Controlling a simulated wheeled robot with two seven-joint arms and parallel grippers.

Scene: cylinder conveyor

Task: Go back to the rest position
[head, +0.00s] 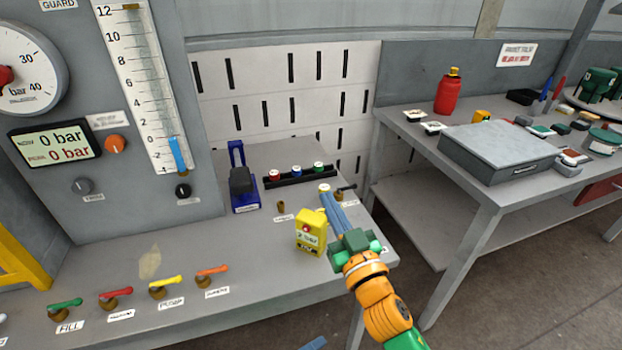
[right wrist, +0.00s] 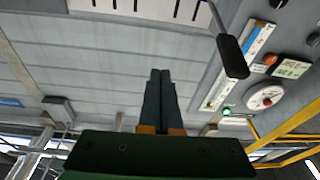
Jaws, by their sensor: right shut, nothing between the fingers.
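My right gripper (head: 327,192) is over the right end of the grey bench, with its blue fingers shut together and nothing between them. It shows beside the yellow gauge box (head: 309,232) and in front of the rack; I cannot tell whether it touches anything. In the right wrist view the two dark fingers (right wrist: 159,75) are side by side and empty, pointing at the wall and panel.
A grey bench (head: 225,285) carries several coloured valve levers, a blue stand (head: 239,180) and a black rack (head: 297,177) with coloured caps. A gauge panel stands behind, at left. At right, a table (head: 420,140) holds a grey case (head: 500,150) and a red bottle (head: 448,93).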

